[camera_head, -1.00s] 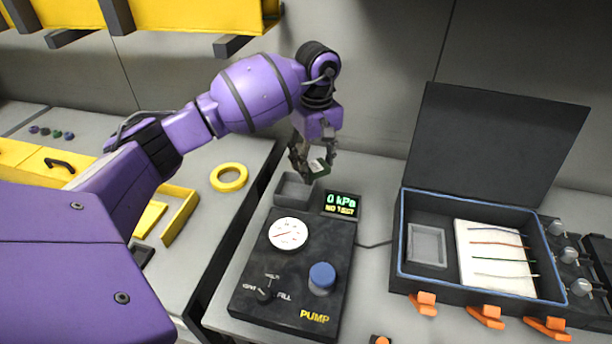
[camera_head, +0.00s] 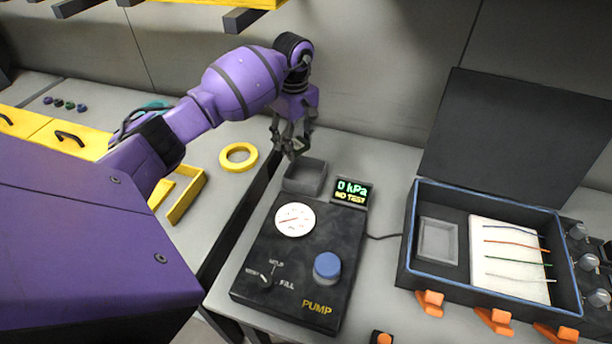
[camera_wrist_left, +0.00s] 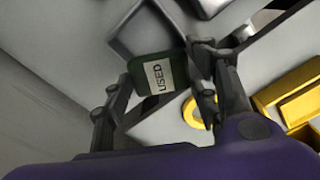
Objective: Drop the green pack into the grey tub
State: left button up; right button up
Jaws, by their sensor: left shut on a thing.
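The green pack (camera_wrist_left: 150,84), with a white label reading "USED", sits between the fingers of my left gripper (camera_wrist_left: 158,98) in the left wrist view. My left gripper (camera_head: 288,150) is shut on it. In the head view the pack cannot be made out behind the fingers. The grey tub (camera_head: 303,188) stands at the back left of the pump unit, close to the fingertips, which show just above and left of it. The tub (camera_wrist_left: 148,38) also shows beyond the pack in the left wrist view. My right gripper is in neither view.
The black pump unit (camera_head: 255,245) has a lit display (camera_head: 352,191) beside the tub. A yellow ring (camera_head: 238,165) lies on the left bench. An open black case (camera_head: 458,208) with several coloured strands stands at the right.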

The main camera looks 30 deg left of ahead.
pick_arm(q)
jog(key=shift+w+d+f, duration=0.1)
jog(key=shift+d+f, duration=0.1)
jog(key=shift+f, duration=0.35)
jog(key=shift+d+f, duration=0.15)
jog(key=shift+f, duration=0.35)
jog(key=o, duration=1.1)
jog(key=shift+r, duration=0.15)
